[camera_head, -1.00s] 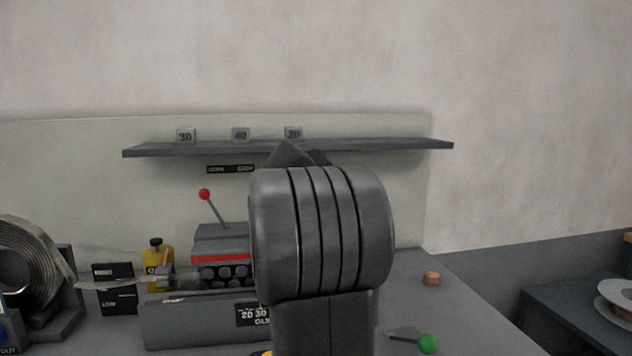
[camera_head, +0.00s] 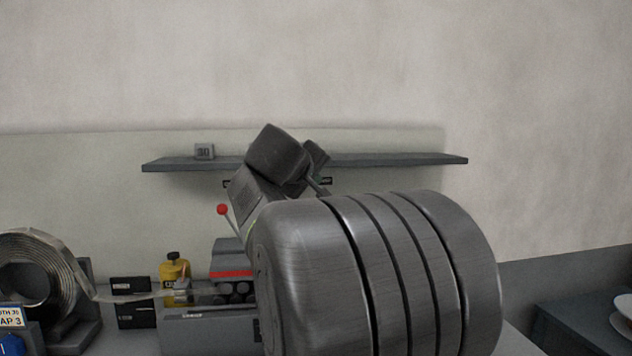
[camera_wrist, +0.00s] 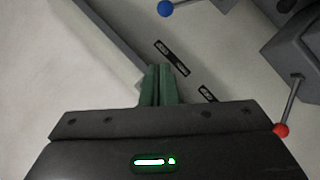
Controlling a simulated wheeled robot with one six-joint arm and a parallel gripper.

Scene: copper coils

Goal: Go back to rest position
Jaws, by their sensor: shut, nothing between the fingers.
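My gripper (camera_wrist: 158,84) shows in the wrist view with its two green fingers together and nothing between them. It points toward the pale back panel, near two small black labels (camera_wrist: 172,58).
A metal strip coil (camera_head: 35,270), a yellow bottle (camera_head: 174,275) and the partly hidden machine (camera_head: 232,272) stand left. A side table (camera_head: 590,320) is at right.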

